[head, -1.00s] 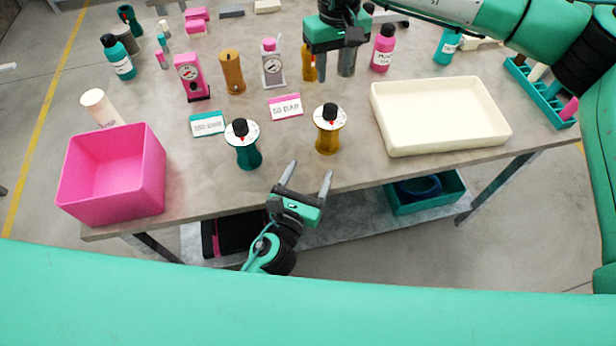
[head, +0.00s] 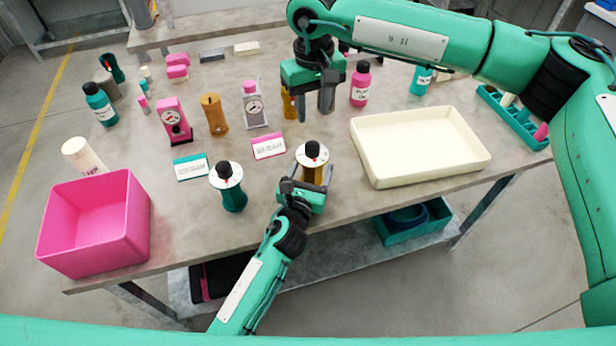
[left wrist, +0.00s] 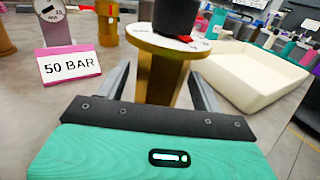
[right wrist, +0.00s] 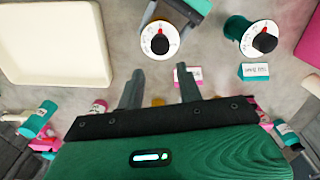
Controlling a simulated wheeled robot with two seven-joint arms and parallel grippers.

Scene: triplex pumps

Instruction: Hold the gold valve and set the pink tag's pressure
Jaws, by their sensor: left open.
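The gold valve (head: 314,173) stands upright near the table's front edge, with a white dial, black knob and red pointer on top. In the left wrist view its gold body (left wrist: 160,82) is between the fingers of my left gripper (head: 307,180), which is open with gaps beside the body. The pink tag (head: 268,147) stands behind and left of the valve; it reads "50 BAR" in the left wrist view (left wrist: 70,66). My right gripper (head: 316,105) is open and empty, above the table behind the gold valve. The right wrist view shows the valve's dial (right wrist: 160,42) from above; its scale is unreadable.
A teal valve (head: 232,197) and teal tag (head: 190,168) stand left of the gold valve. A cream tray (head: 420,145) is to the right, a pink bin (head: 95,222) at the left front. Gauges and bottles stand farther back.

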